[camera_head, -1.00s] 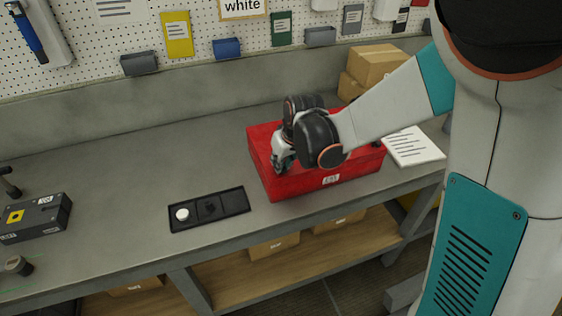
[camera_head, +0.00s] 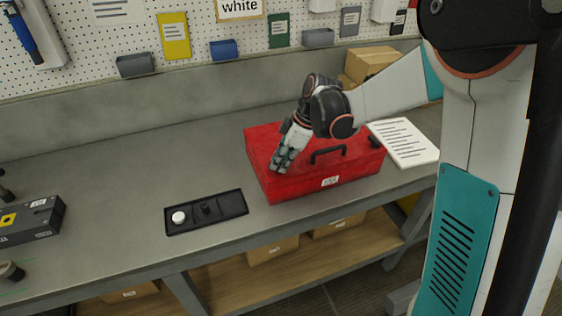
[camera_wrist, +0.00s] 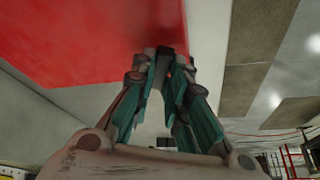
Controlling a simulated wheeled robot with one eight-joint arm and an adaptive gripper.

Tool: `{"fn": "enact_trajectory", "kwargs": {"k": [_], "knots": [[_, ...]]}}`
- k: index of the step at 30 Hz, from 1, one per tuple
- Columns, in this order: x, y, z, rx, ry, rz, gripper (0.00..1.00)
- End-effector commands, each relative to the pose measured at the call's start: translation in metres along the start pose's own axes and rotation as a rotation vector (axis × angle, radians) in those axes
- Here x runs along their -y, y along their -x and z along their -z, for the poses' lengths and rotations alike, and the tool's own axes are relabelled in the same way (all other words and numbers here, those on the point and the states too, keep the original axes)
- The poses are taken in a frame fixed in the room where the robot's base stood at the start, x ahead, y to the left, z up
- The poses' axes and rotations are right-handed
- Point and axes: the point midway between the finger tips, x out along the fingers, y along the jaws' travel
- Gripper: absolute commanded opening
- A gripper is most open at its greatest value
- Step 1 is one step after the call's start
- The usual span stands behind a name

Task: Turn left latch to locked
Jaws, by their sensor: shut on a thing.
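The red toolbox (camera_head: 310,185) stands closed on the bench with a black handle (camera_head: 328,154) on its lid. My gripper (camera_head: 276,168) is at the left part of the box, near its front edge, with its fingers slanting down to the left. In the wrist view my gripper (camera_wrist: 166,60) has its fingertips closed together on a small dark part against the red surface. This appears to be the left latch; the fingers mostly hide it, so its angle cannot be told. A dark fitting (camera_head: 374,142) shows at the right end of the box.
A black tray (camera_head: 236,204) with a white round piece (camera_head: 179,217) and a black knob lies left of the box. A printed sheet (camera_head: 404,142) lies to its right, cardboard boxes (camera_head: 368,63) behind. A dark grey device (camera_head: 32,220) sits at far left.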

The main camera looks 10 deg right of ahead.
Motion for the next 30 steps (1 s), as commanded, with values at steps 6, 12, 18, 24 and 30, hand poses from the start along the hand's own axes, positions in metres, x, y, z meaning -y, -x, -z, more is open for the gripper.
{"fn": "enact_trajectory", "kwargs": {"k": [6,12,18,24,30], "knots": [[-0.0033,-0.0004,0.0000,0.000,0.175,0.072,0.00],[-0.0042,-0.0003,0.0004,0.000,0.304,0.125,0.00],[-0.0051,-0.0005,0.0007,0.001,0.389,0.159,0.00],[-0.0049,-0.0004,0.0007,0.002,0.430,0.178,0.00],[-0.0050,-0.0003,0.0007,0.002,0.442,0.182,0.00]]}}
